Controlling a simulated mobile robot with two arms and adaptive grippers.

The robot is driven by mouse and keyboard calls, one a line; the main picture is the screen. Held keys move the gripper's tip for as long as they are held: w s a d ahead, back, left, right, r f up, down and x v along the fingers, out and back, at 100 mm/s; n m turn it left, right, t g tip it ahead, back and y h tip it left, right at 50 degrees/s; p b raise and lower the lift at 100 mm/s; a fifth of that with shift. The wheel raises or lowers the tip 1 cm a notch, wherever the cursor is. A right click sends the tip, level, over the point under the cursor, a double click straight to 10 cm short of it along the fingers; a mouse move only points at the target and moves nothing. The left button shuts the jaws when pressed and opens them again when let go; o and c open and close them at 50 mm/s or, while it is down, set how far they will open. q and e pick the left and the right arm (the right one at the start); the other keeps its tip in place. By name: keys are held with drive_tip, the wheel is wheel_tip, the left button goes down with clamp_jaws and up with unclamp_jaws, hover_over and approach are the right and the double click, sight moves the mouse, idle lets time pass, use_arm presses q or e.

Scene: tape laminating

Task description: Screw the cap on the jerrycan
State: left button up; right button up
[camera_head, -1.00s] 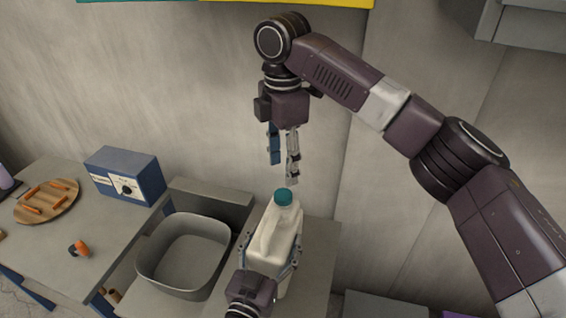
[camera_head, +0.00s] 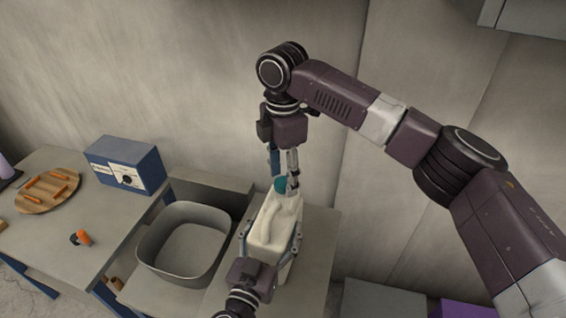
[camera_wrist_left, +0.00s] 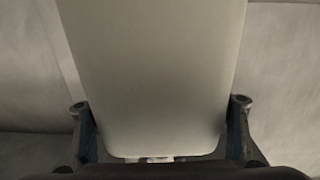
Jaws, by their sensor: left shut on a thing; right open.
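The off-white jerrycan (camera_head: 272,228) stands on the grey bench at the lower middle of the head view. Its teal cap (camera_head: 280,185) is on top at the neck, partly hidden by my right gripper. My left gripper (camera_head: 269,240) is shut on the jerrycan's body from the front, one finger on each side. In the left wrist view the pale jerrycan (camera_wrist_left: 152,80) fills the space between the fingers. My right gripper (camera_head: 283,178) points down from above, open, with its fingers around or right beside the cap. I cannot tell whether they touch it.
A grey basin (camera_head: 183,245) stands left of the jerrycan. Further left are a blue box with a dial (camera_head: 126,165), a round wooden board with orange pieces (camera_head: 48,190) and a small orange and black item (camera_head: 81,238). A wall rises behind.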

drive_tip(key=shift+f, duration=0.45)
drive_tip(key=c, duration=1.2)
drive_tip(key=m, duration=0.8)
drive_tip(key=shift+a, duration=0.1)
drive_tip(key=m, duration=0.7)
drive_tip(key=shift+m, duration=0.3)
drive_tip(key=o, duration=1.3)
drive_tip(key=shift+o, duration=0.2)
